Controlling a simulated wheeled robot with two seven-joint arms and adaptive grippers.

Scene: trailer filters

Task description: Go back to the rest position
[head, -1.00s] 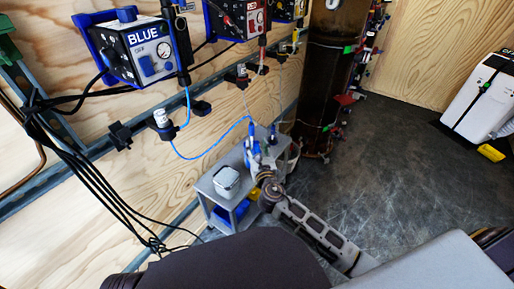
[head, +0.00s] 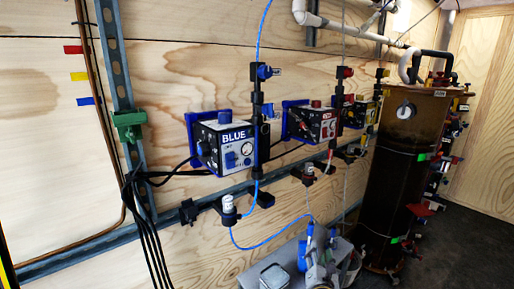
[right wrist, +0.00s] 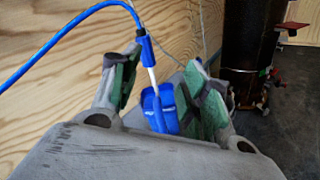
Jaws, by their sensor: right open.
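My right gripper (head: 318,262) shows at the bottom of the head view, above the small grey cart. In the right wrist view its two green-padded fingers (right wrist: 163,90) stand apart. A white probe with a blue sleeve (right wrist: 146,50) and a blue holder (right wrist: 160,110) appear between or just beyond the fingers. I cannot tell whether the fingers touch them. The blue tube (right wrist: 62,38) runs from the probe to the left. My left gripper is not in view.
The grey cart (head: 249,278) carries a metal-lidded container (head: 274,277). Blue, red and yellow pump boxes, including the blue one (head: 223,146), hang on the plywood wall. A tall dark brown tank (head: 405,150) stands right of the cart. Dark floor is clear at far right.

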